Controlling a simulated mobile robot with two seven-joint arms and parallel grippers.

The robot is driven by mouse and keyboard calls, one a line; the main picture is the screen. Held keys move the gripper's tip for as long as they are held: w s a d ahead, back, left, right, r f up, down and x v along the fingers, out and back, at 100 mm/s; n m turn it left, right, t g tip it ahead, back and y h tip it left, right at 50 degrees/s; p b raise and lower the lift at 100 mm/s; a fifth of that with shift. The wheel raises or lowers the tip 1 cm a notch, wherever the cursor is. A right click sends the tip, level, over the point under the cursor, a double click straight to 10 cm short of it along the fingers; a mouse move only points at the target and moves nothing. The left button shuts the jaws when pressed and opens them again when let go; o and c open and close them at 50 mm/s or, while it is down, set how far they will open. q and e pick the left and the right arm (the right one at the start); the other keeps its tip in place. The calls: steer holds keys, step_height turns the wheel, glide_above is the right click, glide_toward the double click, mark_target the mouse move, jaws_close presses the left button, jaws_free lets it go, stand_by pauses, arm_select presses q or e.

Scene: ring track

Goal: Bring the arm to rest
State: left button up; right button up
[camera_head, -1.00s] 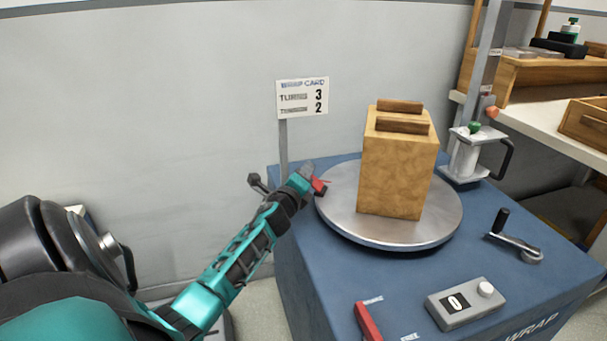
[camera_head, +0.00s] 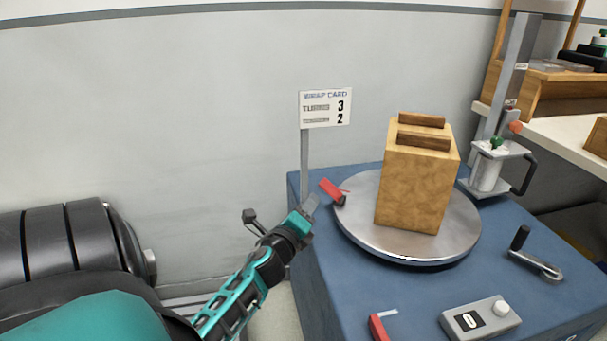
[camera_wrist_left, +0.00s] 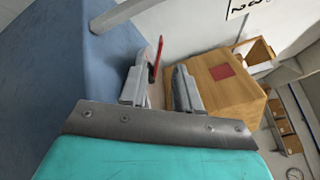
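My left gripper (camera_head: 311,204) is at the left edge of the blue wrapping table (camera_head: 302,262), a little left of a red lever or clip (camera_head: 331,190) and apart from it. In the left wrist view the two grey fingers (camera_wrist_left: 161,78) stand apart with nothing held between them. The red piece (camera_wrist_left: 157,57) shows beyond the fingers there. The left arm reaches in from the lower left. My right gripper is not in view.
A tan block (camera_head: 415,190) with two wooden strips on top stands on a round metal turntable (camera_head: 365,225). A wrap card (camera_head: 326,107) stands on a post behind. A crank (camera_head: 535,258), a counter box (camera_head: 480,318) and a second red handle (camera_head: 377,327) are on the table.

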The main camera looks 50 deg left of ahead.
arm_select(q)
steer(key=shift+v, duration=0.85)
